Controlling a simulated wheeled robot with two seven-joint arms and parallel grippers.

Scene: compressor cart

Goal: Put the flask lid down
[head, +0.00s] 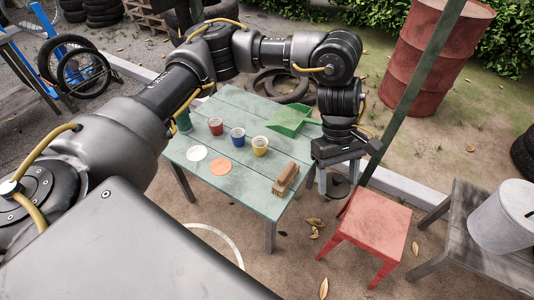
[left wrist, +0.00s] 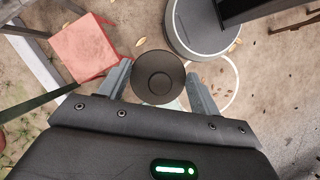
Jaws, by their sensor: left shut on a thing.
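My left gripper (head: 338,183) is shut on the flask lid, a dark round disc (head: 336,186). In the left wrist view the lid (left wrist: 158,77) sits between the two fingers (left wrist: 158,88), with its round face and a smaller raised circle showing. The gripper points down, just off the right edge of the green table (head: 240,188), and the ground shows below it. A dark green upright thing (head: 184,122), perhaps the flask, stands at the table's left edge, partly hidden by my arm. My right gripper is not in view.
A red stool (head: 375,222) stands right of the table. The table's front left is bare.

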